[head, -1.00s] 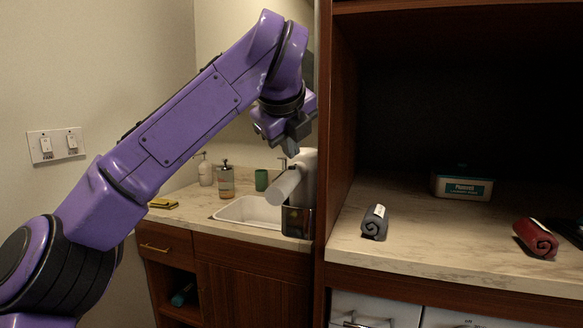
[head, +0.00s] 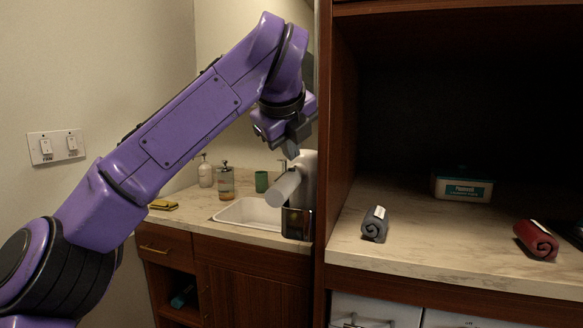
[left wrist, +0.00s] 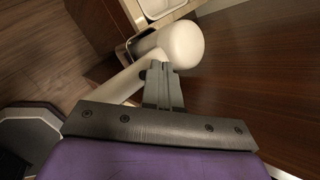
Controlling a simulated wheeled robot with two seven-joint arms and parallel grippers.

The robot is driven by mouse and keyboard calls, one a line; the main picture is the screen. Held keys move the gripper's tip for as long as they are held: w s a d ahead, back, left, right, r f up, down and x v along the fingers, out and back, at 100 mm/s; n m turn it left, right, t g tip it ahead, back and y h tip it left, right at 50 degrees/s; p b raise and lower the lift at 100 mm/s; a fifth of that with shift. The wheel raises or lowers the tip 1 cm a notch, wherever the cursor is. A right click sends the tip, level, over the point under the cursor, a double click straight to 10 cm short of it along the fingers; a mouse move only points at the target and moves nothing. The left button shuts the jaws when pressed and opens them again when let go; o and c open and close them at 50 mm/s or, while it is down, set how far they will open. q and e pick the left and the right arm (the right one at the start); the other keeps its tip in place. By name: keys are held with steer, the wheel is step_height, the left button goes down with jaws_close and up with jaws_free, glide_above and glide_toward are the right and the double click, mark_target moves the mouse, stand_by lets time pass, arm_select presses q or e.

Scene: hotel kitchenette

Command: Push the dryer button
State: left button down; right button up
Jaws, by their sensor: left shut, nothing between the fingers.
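The white hair dryer (head: 284,187) is in a dark holder (head: 297,222) at the right end of the sink counter, its barrel pointing left and down. It also shows in the left wrist view (left wrist: 178,42), with its handle running to the lower left. My left gripper (head: 291,152) is shut and empty, just above the dryer in the head view. In the left wrist view its fingertips (left wrist: 160,66) overlap the dryer body; I cannot tell whether they touch it. A small dark spot shows beside the fingertips; I cannot tell if it is the button. My right gripper is not in view.
A wooden cabinet panel (head: 333,180) stands close to the right of the dryer. The sink (head: 247,212), soap bottles (head: 226,182) and a green cup (head: 261,181) are to the left.

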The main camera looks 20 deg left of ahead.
mark_target(290, 172)
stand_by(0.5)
arm_select(q)
steer(key=shift+f+b, duration=0.45)
steer(key=shift+f, duration=0.15)
stand_by(0.3)
steer(key=shift+r+p, duration=0.4)
steer(key=shift+r, duration=0.2)
step_height(290, 172, up, 6)
steer(key=p, duration=0.5)
steer(key=shift+p, duration=0.3)
